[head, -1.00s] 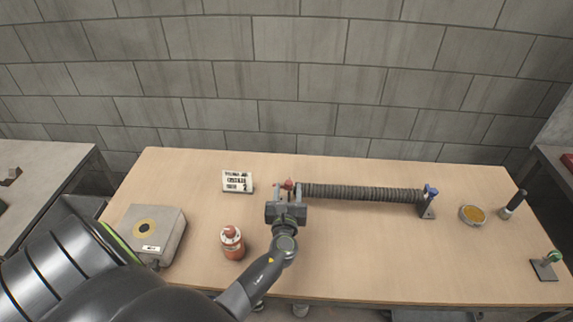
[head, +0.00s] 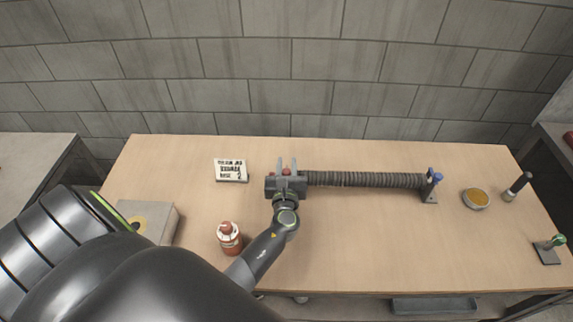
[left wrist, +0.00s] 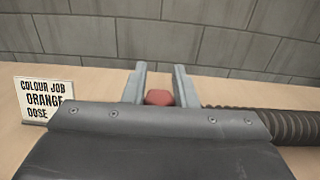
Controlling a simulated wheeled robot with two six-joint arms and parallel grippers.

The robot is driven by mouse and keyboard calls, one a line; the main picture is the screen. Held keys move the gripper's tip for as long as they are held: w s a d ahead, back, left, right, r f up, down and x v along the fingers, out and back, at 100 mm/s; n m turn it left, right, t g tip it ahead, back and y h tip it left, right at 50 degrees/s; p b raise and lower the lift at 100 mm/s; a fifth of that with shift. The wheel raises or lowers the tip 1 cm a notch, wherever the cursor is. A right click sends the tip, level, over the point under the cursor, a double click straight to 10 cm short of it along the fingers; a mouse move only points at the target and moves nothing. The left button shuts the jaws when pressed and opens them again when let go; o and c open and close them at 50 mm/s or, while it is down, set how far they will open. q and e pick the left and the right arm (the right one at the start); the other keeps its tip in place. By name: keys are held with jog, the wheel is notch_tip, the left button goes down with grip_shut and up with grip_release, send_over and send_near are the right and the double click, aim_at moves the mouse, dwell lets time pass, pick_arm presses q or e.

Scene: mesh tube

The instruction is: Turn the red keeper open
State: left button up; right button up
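The red keeper (head: 286,172) is at the left end of the dark ribbed mesh tube (head: 365,180). My left gripper (head: 287,163) is at this end, with its two fingers pointing to the back wall and the keeper between them. In the left wrist view the red keeper (left wrist: 159,97) shows between the fingertips (left wrist: 160,80), with a gap on each side, so the gripper looks open. The keeper's lower part is hidden by my gripper body. My right gripper is not in view.
A sign (head: 231,170) stands left of my gripper; it reads colour job orange dose. A red bottle (head: 229,238) stands near my left forearm. A grey box (head: 150,218) is at left. A round dish (head: 476,198), a black-handled tool (head: 517,186) and a green-knobbed bracket (head: 549,249) are at right.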

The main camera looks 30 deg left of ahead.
pick_arm(q)
grip_shut()
jog(key=shift+a+n+g+y+b, duration=0.1)
jog(key=shift+n+g+y+b, duration=0.35)
jog(key=shift+n+g+y, duration=0.75)
jog(key=shift+s+a+n+g+y, duration=0.15)
jog(key=shift+n+g+y, duration=0.15)
jog(key=shift+y, duration=0.3)
jog(key=o, duration=0.5)
grip_release()
